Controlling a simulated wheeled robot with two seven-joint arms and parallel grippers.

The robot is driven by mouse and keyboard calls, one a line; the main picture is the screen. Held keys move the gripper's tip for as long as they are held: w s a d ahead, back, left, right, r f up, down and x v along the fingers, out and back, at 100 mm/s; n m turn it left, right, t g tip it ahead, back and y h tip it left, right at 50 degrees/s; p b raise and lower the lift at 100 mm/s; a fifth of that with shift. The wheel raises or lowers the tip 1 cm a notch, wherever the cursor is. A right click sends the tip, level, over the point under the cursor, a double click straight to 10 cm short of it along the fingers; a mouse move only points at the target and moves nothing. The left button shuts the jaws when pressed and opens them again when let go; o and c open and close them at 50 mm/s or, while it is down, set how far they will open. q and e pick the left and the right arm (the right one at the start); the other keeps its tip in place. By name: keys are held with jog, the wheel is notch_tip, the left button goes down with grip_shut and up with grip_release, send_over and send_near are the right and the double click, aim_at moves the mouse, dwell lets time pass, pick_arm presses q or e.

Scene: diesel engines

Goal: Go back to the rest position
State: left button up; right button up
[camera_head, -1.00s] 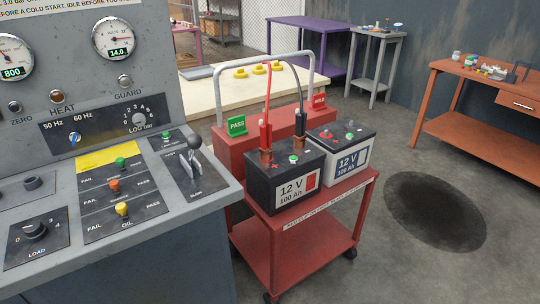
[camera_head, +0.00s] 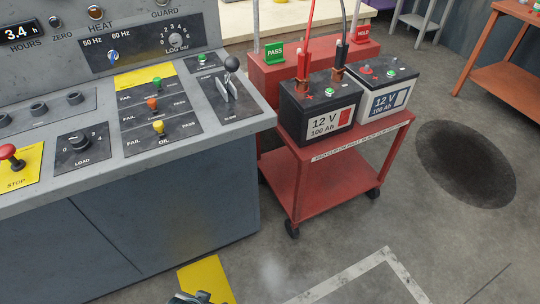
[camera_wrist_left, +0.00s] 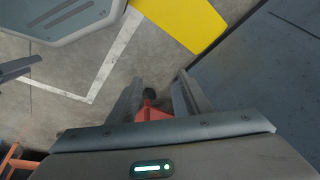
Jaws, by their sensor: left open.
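My left gripper (camera_wrist_left: 159,92) is in the left wrist view, its two dark fingers apart above the grey floor. No held object shows between the fingers; a red-orange piece with a dark round spot shows beyond them. A small dark part of my own arm or gripper shows at the bottom edge of the head view, over a yellow floor patch (camera_head: 207,279). The yellow patch also shows at the top of the left wrist view (camera_wrist_left: 185,18). My right gripper is in neither current view.
The grey control console (camera_head: 190,190) fills the left. A red cart (camera_head: 318,186) with two 12 V batteries stands right of it; red and black clamps are on the nearer battery (camera_head: 322,107). Open floor with white lines (camera_head: 345,272) and a dark stain (camera_head: 466,165) lies at right.

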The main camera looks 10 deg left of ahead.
pick_arm(q)
notch_tip(320, 180, down, 18)
jog(key=s+d+t+p, duration=0.1)
jog(key=s, duration=0.1)
jog(key=shift+s+d+f+h, duration=0.25)
jog(key=shift+s+d+h, duration=0.05)
jog(key=shift+s+d, duration=0.1)
pick_arm(e)
jog(key=shift+w+a+r+t, duration=0.45)
jog(key=shift+w+a+t, duration=0.2)
jog(key=shift+a, duration=0.2)
jog(key=shift+w+r, duration=0.1)
